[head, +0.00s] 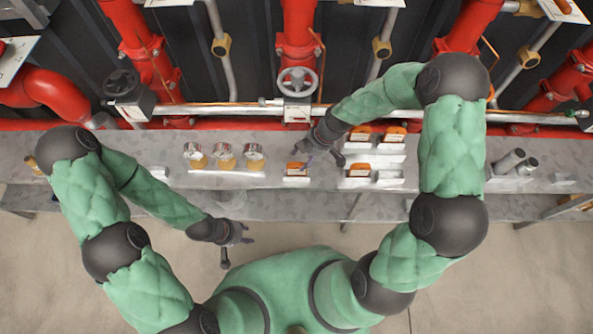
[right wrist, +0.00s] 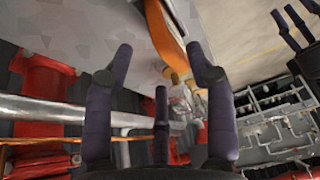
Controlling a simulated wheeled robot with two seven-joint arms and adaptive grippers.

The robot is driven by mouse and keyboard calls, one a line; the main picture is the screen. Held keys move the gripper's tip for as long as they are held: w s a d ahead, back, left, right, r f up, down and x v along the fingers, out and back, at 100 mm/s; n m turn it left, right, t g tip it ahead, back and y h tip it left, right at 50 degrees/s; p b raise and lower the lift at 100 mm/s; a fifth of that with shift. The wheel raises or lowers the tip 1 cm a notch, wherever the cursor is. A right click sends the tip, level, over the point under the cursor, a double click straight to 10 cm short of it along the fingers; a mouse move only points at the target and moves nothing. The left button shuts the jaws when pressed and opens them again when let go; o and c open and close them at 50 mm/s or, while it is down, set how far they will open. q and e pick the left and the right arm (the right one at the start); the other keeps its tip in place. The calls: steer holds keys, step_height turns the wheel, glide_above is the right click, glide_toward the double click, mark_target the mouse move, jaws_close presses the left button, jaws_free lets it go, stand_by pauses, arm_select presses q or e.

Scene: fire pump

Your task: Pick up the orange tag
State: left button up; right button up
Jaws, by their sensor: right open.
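An orange tag (head: 297,166) stands in a small white holder on the grey shelf, just left of my right gripper (head: 322,160). More orange tags (head: 362,133) sit in white holders further right. In the right wrist view, an orange tag (right wrist: 166,38) shows beyond and between the spread fingers of my right gripper (right wrist: 161,62), which is open and empty. Whether the fingers touch it cannot be told. My left gripper (head: 235,246) is open and empty in front of the shelf; its fingers also show in the right wrist view (right wrist: 296,28).
Several round gauges (head: 224,155) stand on the shelf (head: 110,155) to the left. Dark cylinders (head: 515,162) lie at the right. Red pipes (head: 298,40) and valve wheels (head: 297,82) rise behind the shelf. The shelf between gauges and left end is mostly clear.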

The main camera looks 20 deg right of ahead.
mark_target(297, 166)
steer(key=shift+s+a+b+x, duration=0.15)
steer(key=shift+b+x, duration=0.4)
steer(key=shift+x, duration=0.8)
steer(key=shift+s+a+b+x, duration=0.15)
steer(key=shift+b+x, duration=0.4)
steer(key=shift+x, duration=0.85)
steer(key=shift+r, duration=0.15)
jaws_close()
